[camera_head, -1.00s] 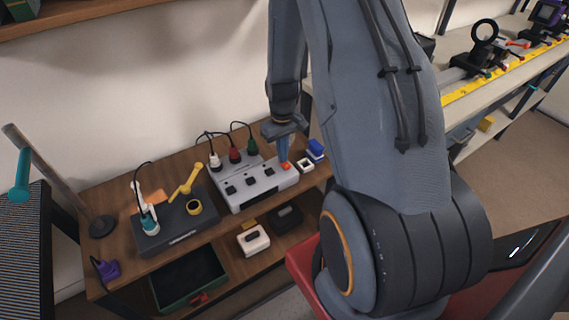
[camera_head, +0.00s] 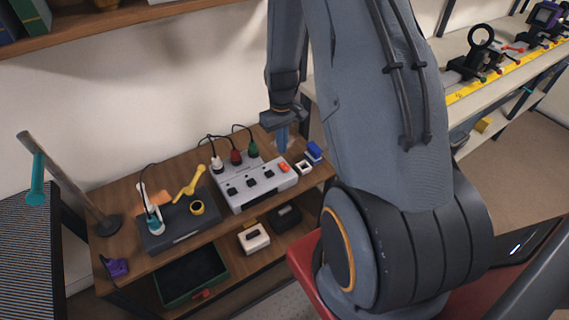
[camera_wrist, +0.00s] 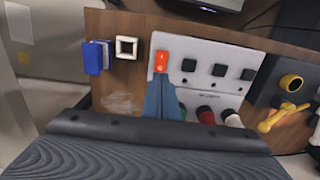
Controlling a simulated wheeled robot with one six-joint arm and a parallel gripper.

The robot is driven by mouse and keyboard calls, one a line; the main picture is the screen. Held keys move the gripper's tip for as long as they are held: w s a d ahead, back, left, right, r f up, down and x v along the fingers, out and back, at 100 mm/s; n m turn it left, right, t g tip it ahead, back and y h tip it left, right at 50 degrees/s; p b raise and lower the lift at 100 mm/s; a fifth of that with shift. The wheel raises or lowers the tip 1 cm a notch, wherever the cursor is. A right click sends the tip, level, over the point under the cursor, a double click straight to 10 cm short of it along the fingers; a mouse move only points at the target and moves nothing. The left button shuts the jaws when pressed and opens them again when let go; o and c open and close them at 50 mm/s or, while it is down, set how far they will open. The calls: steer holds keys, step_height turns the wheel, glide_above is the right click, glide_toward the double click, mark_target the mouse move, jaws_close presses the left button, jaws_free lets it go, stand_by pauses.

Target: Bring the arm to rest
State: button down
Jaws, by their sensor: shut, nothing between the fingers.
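My gripper (camera_head: 282,138) is shut and empty, its blue fingers together and pointing down above the back right part of the grey power box (camera_head: 250,187). In the wrist view the fingertips (camera_wrist: 160,82) show just below the red-orange switch (camera_wrist: 161,61) in the picture. The same switch (camera_head: 284,167) is visible in the head view, apart from the fingers. The box carries several black switches, with white, red and green plugs at its back. My arm runs down from the top of the head view and hides part of the bench.
A blue block (camera_head: 314,150) and a white square frame (camera_head: 304,167) lie right of the box. A dark soldering station (camera_head: 180,222) with a yellow tool (camera_head: 190,182) stands left. A lamp post (camera_head: 70,185) rises at the far left. A shelf (camera_head: 120,22) hangs above.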

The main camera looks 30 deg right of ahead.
steer(key=shift+r+p, duration=0.35)
steer(key=shift+r, duration=0.3)
steer(key=s+a+r+t, duration=0.1)
steer(key=s+a+r, duration=1.4)
steer(key=r, duration=0.4)
steer(key=shift+b, duration=0.35)
